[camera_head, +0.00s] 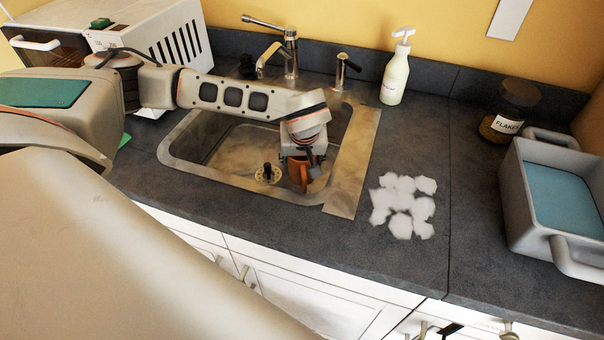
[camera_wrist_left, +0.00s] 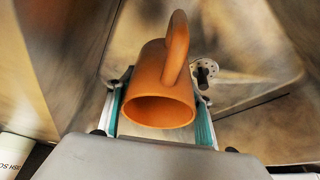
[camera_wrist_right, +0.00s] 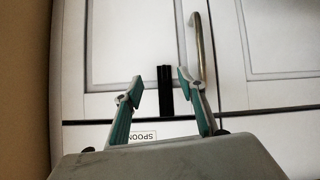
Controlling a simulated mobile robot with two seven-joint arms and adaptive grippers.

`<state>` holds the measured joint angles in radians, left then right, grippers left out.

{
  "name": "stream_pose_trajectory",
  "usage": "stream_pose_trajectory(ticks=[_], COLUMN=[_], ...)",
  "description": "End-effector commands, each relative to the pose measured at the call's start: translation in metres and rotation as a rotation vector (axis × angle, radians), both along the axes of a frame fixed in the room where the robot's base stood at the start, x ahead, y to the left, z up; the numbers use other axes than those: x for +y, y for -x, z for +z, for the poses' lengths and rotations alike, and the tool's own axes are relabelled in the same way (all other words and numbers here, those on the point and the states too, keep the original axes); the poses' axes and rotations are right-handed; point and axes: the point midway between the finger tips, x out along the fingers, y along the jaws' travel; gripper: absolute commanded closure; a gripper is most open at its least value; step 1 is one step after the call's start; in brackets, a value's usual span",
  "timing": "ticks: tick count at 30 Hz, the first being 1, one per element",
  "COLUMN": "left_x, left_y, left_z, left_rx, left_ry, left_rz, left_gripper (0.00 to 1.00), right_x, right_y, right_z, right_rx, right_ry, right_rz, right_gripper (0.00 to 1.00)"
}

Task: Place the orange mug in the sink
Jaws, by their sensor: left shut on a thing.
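The orange mug (camera_head: 297,172) is in my left gripper (camera_head: 303,160), over the right part of the sink (camera_head: 215,150) in the head view. The left wrist view shows the mug (camera_wrist_left: 160,95) between the two teal-padded fingers of the left gripper (camera_wrist_left: 160,110), with its handle upward in the picture and its open rim toward the camera. The sink basin and drain (camera_wrist_left: 205,72) lie beyond it. Whether the mug touches the basin floor cannot be told. My right gripper (camera_wrist_right: 160,90) shows in the right wrist view, open and empty, facing white cabinet doors.
A faucet (camera_head: 290,50) stands behind the sink, with a soap bottle (camera_head: 396,72) to its right. White patches (camera_head: 403,206) lie on the counter right of the sink. A flakes jar (camera_head: 510,110) and grey tub (camera_head: 550,190) stand further right. A microwave (camera_head: 120,40) is at back left.

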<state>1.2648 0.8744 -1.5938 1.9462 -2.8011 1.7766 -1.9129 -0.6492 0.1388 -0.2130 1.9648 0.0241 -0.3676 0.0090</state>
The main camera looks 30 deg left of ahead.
Motion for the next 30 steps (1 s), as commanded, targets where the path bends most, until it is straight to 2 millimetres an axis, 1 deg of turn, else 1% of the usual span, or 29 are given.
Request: stream_pose_trajectory(ticks=[7, 12, 15, 23, 26, 27, 28, 29, 30], left_x=[-0.001, -0.001, 0.0, 0.0, 0.0, 0.0, 0.0, 0.0, 0.0], left_y=[-0.001, 0.0, -0.001, -0.001, -0.001, -0.001, -0.001, -0.001, 0.0], left_z=[-0.016, -0.041, -0.05, -0.05, -0.053, -0.054, -0.053, -0.053, -0.053], left_rx=[-0.002, 0.001, -0.002, -0.003, -0.003, -0.002, -0.002, -0.002, -0.002], left_ry=[0.001, 0.002, 0.0, 0.001, 0.001, 0.001, 0.001, 0.001, 0.001], left_rz=[-0.001, -0.001, 0.001, -0.001, -0.001, -0.001, -0.001, -0.001, -0.001], left_gripper=[0.8, 0.8, 0.8, 0.8, 0.8, 0.44, 0.36, 0.32, 0.32], right_x=[-0.001, -0.001, -0.001, -0.001, -0.001, -0.001, -0.001, -0.001, -0.001], right_y=[0.001, 0.002, 0.002, 0.002, 0.002, 0.002, 0.002, 0.002, 0.002], right_z=[-0.004, -0.008, -0.009, -0.009, -0.009, -0.009, -0.009, -0.009, -0.008], right_rx=[0.005, 0.008, 0.008, 0.008, 0.008, 0.008, 0.008, 0.007, 0.007], right_ry=[0.003, 0.003, 0.003, 0.003, 0.003, 0.003, 0.003, 0.002, 0.002], right_rz=[0.0, 0.0, 0.0, 0.0, 0.0, 0.0, 0.0, 0.001, 0.001], right_gripper=[0.6, 0.6, 0.6, 0.6, 0.6, 0.6, 0.6, 0.6, 0.6])
